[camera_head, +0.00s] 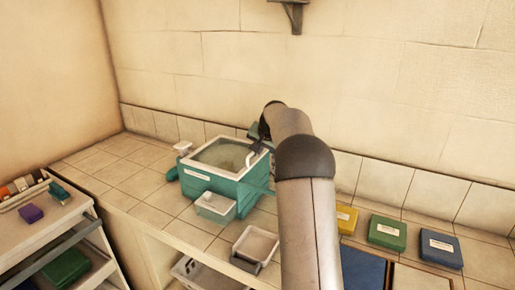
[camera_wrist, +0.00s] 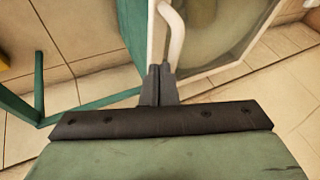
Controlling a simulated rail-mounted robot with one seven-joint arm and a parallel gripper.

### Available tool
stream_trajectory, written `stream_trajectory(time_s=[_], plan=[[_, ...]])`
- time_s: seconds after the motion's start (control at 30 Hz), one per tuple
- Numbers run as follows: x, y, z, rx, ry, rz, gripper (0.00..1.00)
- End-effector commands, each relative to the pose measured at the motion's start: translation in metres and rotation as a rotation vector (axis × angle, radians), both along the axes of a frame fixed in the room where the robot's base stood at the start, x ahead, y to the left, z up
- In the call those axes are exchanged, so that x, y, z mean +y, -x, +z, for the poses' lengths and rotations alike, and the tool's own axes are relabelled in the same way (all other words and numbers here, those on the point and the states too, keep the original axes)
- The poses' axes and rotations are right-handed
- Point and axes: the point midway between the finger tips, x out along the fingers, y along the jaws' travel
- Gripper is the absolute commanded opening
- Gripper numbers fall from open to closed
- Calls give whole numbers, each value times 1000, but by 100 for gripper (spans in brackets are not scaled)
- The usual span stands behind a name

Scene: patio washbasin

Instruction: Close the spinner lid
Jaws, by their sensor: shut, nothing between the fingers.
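The spinner (camera_head: 225,185) is a teal box on the tiled counter, left of my arm. Its lid (camera_head: 199,152) has a white frame around a clear pane and appears to lie over the box top; I cannot tell whether it is fully down. In the wrist view the lid's white frame (camera_wrist: 216,70) and a curved white handle (camera_wrist: 178,35) lie just beyond my gripper (camera_wrist: 159,70). My gripper is shut and empty, its fingertips beside the handle's lower end; contact is unclear. In the head view the arm partly hides the gripper.
Yellow (camera_head: 347,220), green (camera_head: 387,233) and blue (camera_head: 440,248) boxes lie to the right. A shelf cart (camera_head: 45,225) stands at left. A thin teal frame (camera_wrist: 39,85) shows left of my fingers.

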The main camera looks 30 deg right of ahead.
Motion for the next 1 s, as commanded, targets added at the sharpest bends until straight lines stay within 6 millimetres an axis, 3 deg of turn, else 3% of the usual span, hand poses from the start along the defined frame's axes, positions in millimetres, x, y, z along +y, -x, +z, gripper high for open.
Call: stream_trajectory(time_s=[0.67,0.93,1.0], plan=[[1,-5,2,-10,1,-3,0],[-12,19,8,-6,2,-1,0],[-11,28,21,-6,2,1,0]])
